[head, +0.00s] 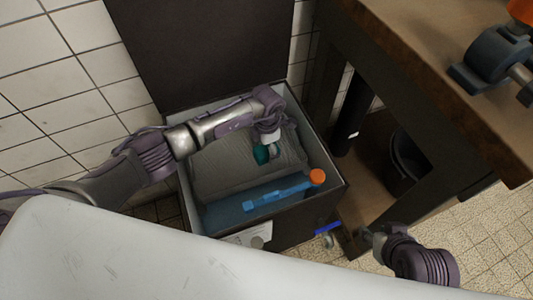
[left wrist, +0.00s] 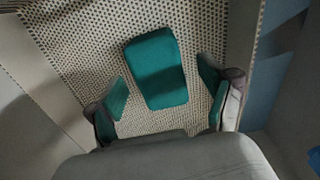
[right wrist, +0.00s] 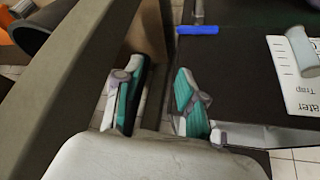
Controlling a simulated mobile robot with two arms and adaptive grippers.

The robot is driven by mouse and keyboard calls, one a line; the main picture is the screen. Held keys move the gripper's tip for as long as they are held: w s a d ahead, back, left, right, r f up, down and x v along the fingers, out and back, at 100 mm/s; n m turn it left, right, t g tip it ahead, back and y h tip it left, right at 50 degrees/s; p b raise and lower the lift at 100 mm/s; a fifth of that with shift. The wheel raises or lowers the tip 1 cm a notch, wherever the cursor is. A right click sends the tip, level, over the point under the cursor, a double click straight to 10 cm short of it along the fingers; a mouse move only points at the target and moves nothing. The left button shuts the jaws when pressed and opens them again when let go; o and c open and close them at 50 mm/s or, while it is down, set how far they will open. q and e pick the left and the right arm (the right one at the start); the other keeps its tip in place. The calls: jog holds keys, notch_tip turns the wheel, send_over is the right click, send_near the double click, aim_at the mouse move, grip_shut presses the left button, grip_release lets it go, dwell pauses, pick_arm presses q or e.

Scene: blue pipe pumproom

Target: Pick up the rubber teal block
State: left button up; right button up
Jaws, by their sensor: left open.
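The teal block (left wrist: 156,68) is a rounded rectangular slab lying on a dotted, textured surface (left wrist: 75,45) in the left wrist view. My left gripper (left wrist: 160,105) is open, with its teal-padded fingers apart on either side of the block's near end; I see no contact. In the head view my left gripper (head: 267,143) hangs down inside the open dark box (head: 315,207), and the teal patch there cannot be told as block or finger pad. My right gripper (right wrist: 155,100) is open and empty in the right wrist view, outside the box near its front corner.
A blue object (head: 275,193) with an orange end lies along the box's near side. The dark lid (head: 210,45) stands up behind. A wooden-topped table (head: 430,60) with dark legs is at right, with a dark bin (head: 405,160) beneath. A white label (right wrist: 297,72) is on the box.

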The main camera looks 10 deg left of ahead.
pick_arm(q)
jog(key=shift+f, duration=0.85)
jog(key=c, duration=1.4)
pick_arm(e)
jog(key=shift+w+a+r+t, duration=0.25)
jog(key=shift+w+t, duration=0.15)
jog(key=shift+w, duration=0.2)
jog(key=shift+w+a+r+t, duration=0.15)
jog(key=shift+w+r+t, duration=0.1)
jog(key=shift+w+t, duration=0.25)
